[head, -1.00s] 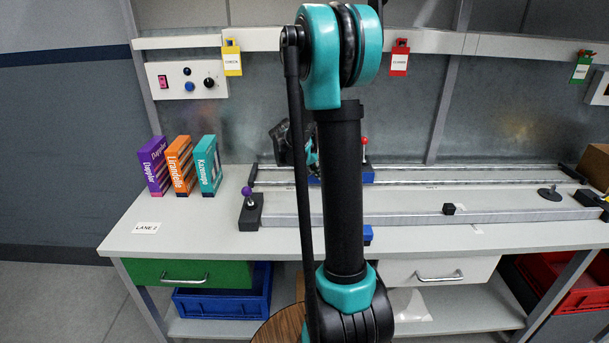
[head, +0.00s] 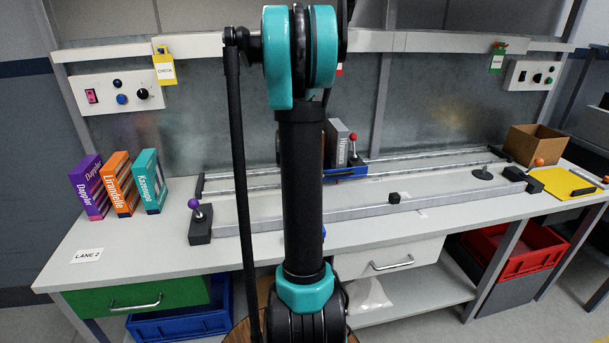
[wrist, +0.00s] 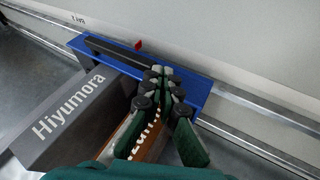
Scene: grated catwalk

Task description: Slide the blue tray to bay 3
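The blue tray (head: 352,172) sits on the two rails at the back of the bench, with a red knob (head: 352,136) above it. A grey box marked Hiyumora (head: 341,147) stands at the tray and shows large in the wrist view (wrist: 68,115). My gripper (wrist: 161,74) is over the blue tray (wrist: 190,84) in the wrist view, its fingertips together. An orange-brown box (wrist: 150,142) shows partly behind the fingers. Whether the fingertips touch the tray is unclear. In the head view my arm hides the gripper. A small bay label (wrist: 78,19) is upside down and unreadable.
Rails run on right of the tray, clear of boxes. Three upright boxes (head: 118,184) stand at left. A cardboard box (head: 536,146) and yellow sheet (head: 565,184) lie at right.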

